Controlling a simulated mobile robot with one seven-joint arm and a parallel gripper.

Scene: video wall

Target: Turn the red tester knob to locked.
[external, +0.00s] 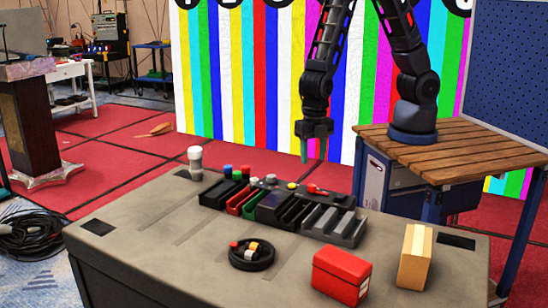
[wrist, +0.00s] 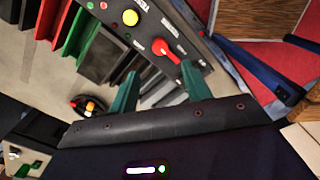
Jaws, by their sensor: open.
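The red tester knob (external: 313,188) sits on the dark control panel at the back of the tabletop bins. In the wrist view the red knob (wrist: 166,50) shows a lever shape slanting from upper left to lower right. Small white lettering beside it is too small to read, so its setting cannot be told. My gripper (external: 314,158) hangs open and empty above and behind the panel, fingers pointing down. In the wrist view the green fingertips of my gripper (wrist: 160,80) are apart, with the knob beyond the gap between them, not touched.
A yellow button (wrist: 130,17) is on the same panel beside the knob. Red, green and grey bins (external: 322,222) stand in front. A round black tray (external: 236,262), a red box (external: 341,275) and a tan box (external: 414,256) are nearer. The table's left side is mostly clear.

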